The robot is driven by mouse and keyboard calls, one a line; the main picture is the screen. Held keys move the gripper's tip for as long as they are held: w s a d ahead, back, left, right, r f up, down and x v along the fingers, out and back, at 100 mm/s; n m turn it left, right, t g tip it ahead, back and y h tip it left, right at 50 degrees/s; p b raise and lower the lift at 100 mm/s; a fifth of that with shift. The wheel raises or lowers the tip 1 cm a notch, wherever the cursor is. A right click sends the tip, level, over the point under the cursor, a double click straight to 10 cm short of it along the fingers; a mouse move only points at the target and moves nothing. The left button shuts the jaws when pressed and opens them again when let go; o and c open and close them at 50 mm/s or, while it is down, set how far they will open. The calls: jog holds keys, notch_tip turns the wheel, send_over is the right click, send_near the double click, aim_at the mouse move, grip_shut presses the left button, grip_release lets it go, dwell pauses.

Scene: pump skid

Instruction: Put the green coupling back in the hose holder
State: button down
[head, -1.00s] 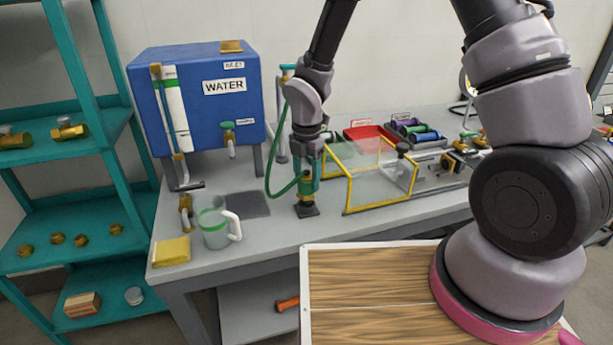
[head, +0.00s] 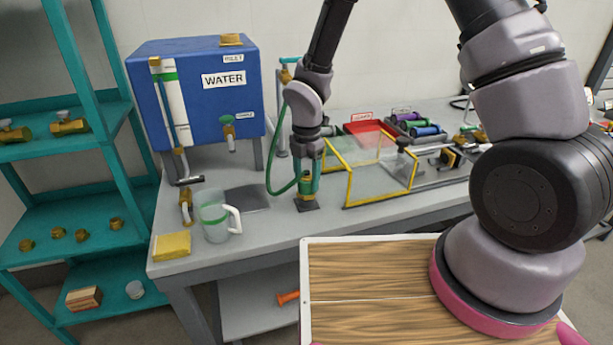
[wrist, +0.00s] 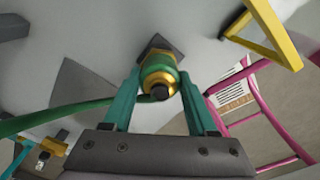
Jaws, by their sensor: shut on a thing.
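The green coupling (wrist: 160,78), with brass rings and a dark end, sits between the teal fingers of my gripper (wrist: 162,95) in the wrist view. In the head view my gripper (head: 306,180) points down and is shut on the coupling (head: 307,187). The green hose (head: 270,150) loops from the coupling up to the left. The hose holder (head: 307,205) is the small dark block on the bench, directly below the coupling; it also shows in the wrist view (wrist: 153,45). The coupling is at or just over the holder; I cannot tell whether it is seated.
A yellow-framed clear guard (head: 382,178) stands close on the right. A clear jug (head: 214,215), a yellow sponge (head: 171,247) and a blue water tank (head: 195,95) are to the left. Grey bench top (head: 265,230) is free in front.

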jog(key=shift+f, duration=0.3)
jog(key=shift+c, duration=0.6)
grip_release()
jog(key=shift+r, duration=0.1)
notch_tip(320, 180, up, 11)
jog(key=shift+f, duration=0.2)
jog(key=shift+r, duration=0.1)
